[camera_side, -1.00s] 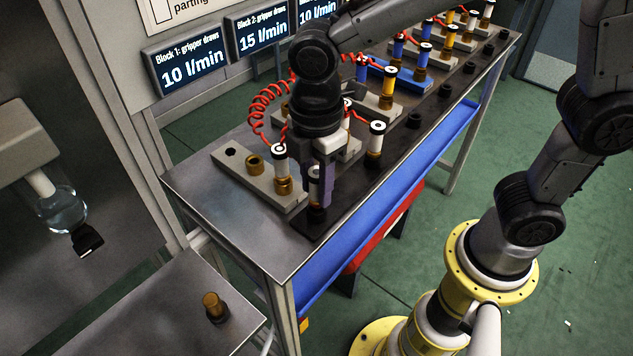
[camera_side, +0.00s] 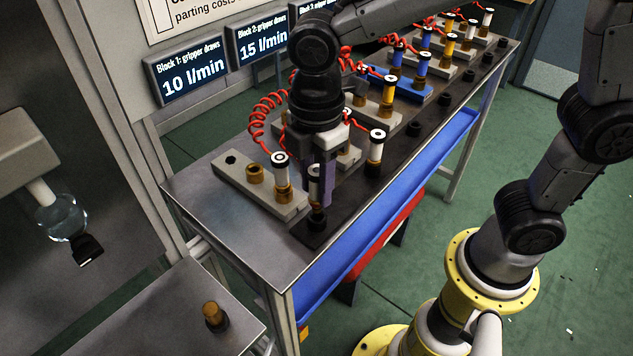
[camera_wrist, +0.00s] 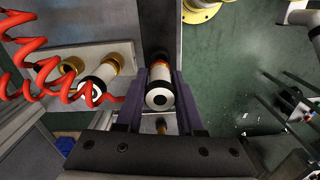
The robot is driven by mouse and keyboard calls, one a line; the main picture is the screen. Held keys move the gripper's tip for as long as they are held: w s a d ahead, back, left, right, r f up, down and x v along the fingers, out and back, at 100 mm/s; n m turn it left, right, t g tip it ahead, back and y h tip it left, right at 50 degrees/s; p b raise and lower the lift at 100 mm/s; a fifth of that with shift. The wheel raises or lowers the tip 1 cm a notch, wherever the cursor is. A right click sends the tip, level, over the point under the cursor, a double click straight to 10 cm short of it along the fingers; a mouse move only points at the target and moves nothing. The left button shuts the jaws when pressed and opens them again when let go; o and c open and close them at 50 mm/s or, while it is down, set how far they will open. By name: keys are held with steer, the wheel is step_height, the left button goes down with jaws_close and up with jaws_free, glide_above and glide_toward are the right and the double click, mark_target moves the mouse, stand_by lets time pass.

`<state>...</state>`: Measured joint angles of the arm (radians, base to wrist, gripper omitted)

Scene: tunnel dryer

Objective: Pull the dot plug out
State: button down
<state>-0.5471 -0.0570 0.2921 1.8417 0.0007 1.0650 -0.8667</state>
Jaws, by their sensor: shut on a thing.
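The dot plug (camera_wrist: 158,98) is white with a black dot on its end face and sits between my purple fingers in the wrist view. My gripper (camera_wrist: 161,75) is shut on it. In the side view my gripper (camera_side: 320,200) points down over the near end of the dark strip (camera_side: 312,237). The plug's white body (camera_side: 314,184) is partly hidden by a finger. Its brass lower end shows just above a black socket (camera_side: 317,222); I cannot tell whether it is clear of it.
A white ring-marked plug (camera_side: 281,170) stands in the grey block (camera_side: 235,178) to the left, close to my fingers. Another white plug (camera_side: 376,148) stands to the right. Red coiled hoses (camera_side: 262,105) hang behind. A brass-topped fitting (camera_side: 213,312) stands on the lower bench.

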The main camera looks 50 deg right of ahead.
mark_target(317, 171)
steer(key=shift+r, duration=0.1)
steer(key=shift+r, duration=1.95)
